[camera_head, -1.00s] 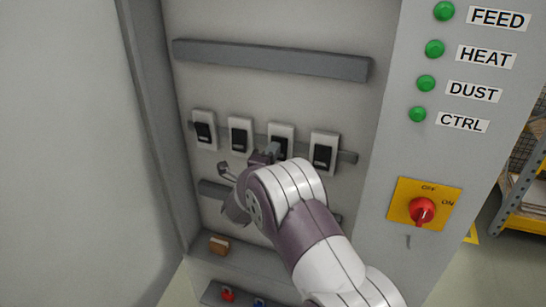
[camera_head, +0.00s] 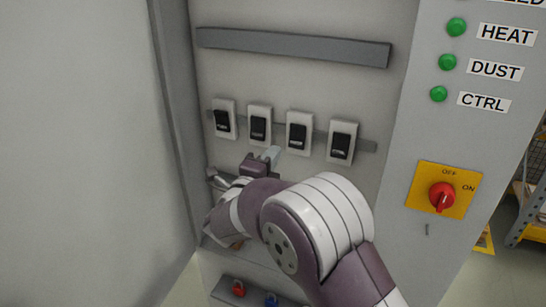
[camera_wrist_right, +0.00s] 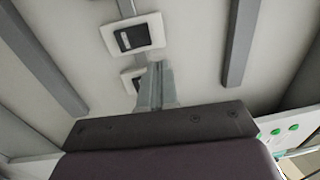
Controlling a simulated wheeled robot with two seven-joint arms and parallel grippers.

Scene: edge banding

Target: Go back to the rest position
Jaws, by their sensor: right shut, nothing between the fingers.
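My right gripper (camera_head: 268,156) is shut and empty, in front of and just below the row of breakers in the head view. In the right wrist view its shut fingers (camera_wrist_right: 153,88) point toward the cabinet's back wall. The breakers are white with black switches: one at the far left (camera_head: 223,120), a second (camera_head: 259,126), a third (camera_head: 299,132) and a fourth at the right (camera_head: 342,142). The fingers appear apart from the breakers. A breaker (camera_wrist_right: 132,36) also shows in the right wrist view. My left gripper is out of view.
A grey duct (camera_head: 292,46) runs above the breakers. The open door (camera_head: 75,150) is at the left. The right panel carries green lamps (camera_head: 447,62) and a red rotary switch (camera_head: 442,197) on a yellow plate. Red (camera_head: 238,288) and blue (camera_head: 271,299) padlock-like items lie low in the cabinet.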

